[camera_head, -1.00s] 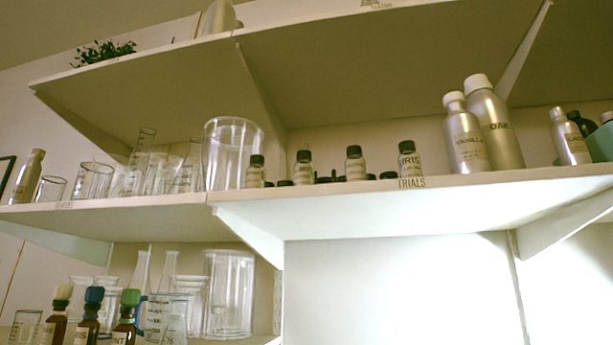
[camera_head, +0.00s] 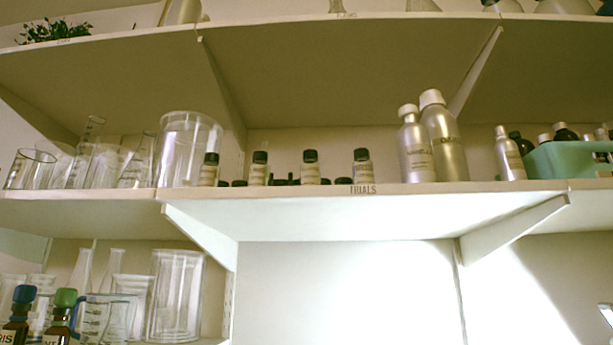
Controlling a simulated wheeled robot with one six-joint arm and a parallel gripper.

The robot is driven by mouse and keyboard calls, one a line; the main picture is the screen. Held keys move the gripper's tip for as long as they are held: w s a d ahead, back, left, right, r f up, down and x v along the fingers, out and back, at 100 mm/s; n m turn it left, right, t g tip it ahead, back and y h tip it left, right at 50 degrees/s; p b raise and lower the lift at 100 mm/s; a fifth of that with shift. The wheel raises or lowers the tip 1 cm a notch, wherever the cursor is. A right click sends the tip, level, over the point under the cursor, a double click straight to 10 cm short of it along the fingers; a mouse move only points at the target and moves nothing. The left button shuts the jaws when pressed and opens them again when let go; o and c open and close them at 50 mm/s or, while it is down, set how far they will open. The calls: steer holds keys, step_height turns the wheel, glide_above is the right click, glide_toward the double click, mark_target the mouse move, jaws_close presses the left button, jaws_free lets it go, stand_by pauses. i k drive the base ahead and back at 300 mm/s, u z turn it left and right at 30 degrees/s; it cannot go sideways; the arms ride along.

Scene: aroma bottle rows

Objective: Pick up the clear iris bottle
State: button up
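Several small clear bottles with black caps and pale labels stand in a row on the middle shelf. The rightmost clear bottle (camera_head: 362,166), just above the "TRIALS" shelf label, showed "IRIS" lettering in the earlier frame; its label is too blurred to read now. Other clear bottles (camera_head: 310,168), (camera_head: 259,169) and (camera_head: 209,170) stand to its left, with unreadable labels. A brown bottle with a blue cap (camera_head: 18,318) at the lower left bears a partly cut-off label ending in "IS". My gripper is not in view.
The middle shelf (camera_head: 300,190) also holds glassware (camera_head: 98,165) at left, two tall metal bottles (camera_head: 441,140) right of the row, and a green bin (camera_head: 565,160) farther right. Low black caps lie among the clear bottles. A brown bottle with a green cap (camera_head: 62,318) stands lower left.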

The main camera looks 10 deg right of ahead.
mark_target(363, 170)
steer(key=z, duration=0.05)
steer(key=k, duration=0.5)
steer(key=u, duration=0.8)
steer(key=i, duration=0.85)
steer(key=z, duration=0.25)
